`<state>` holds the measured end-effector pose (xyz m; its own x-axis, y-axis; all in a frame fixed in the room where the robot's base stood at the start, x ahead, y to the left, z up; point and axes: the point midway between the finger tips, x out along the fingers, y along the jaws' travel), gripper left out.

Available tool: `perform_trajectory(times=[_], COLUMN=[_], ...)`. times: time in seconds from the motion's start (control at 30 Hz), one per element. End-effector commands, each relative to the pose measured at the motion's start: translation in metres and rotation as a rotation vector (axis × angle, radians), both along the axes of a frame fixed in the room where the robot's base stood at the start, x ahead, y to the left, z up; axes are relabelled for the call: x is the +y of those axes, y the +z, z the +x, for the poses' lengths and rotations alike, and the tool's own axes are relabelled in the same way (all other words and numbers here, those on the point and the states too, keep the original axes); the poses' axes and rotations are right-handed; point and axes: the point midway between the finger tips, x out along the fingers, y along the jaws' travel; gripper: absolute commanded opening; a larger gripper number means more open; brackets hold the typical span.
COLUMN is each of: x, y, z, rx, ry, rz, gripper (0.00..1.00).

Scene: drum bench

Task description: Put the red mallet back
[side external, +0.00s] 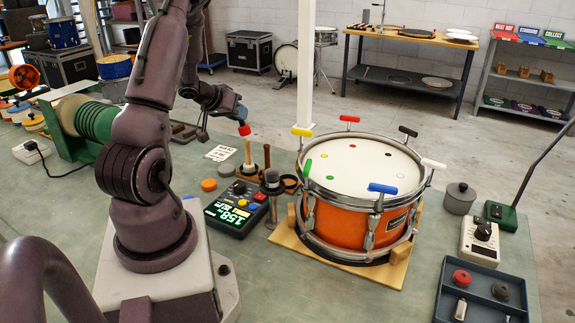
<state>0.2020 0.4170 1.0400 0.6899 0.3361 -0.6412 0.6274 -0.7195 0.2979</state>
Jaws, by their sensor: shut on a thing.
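The red mallet (244,130) has a red head and a pale wooden handle, and it is upright. Its handle points down at a wooden stand (243,176) beside the drum unit; I cannot tell whether the lower end is in the stand or only above it. My gripper (242,118) is at the head from above and is shut on the red mallet. The fingers are small and dark here, so the exact grip is hard to see. A second wooden handle (267,155) stands upright just to the right.
An orange drum (345,235) with coloured clamps stands right of the stand. A display box (236,210) and a dark-topped post (272,185) are close in front.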

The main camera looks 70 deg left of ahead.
Motion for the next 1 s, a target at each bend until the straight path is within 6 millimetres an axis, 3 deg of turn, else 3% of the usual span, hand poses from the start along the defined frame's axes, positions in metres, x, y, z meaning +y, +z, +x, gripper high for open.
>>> perform_trajectory(times=[0.1, 0.43, 0.73, 1.0], x=[-0.024, -0.077, -0.087, -0.092], y=[0.001, -0.001, -0.068, -0.091], z=[0.025, 0.076, 0.087, 0.092], rx=[-0.002, 0.003, 0.008, 0.002], ry=[-0.007, -0.007, -0.003, -0.002], rz=[0.000, 0.000, -0.002, 0.002], gripper=[0.00, 0.00, 0.00, 0.00])
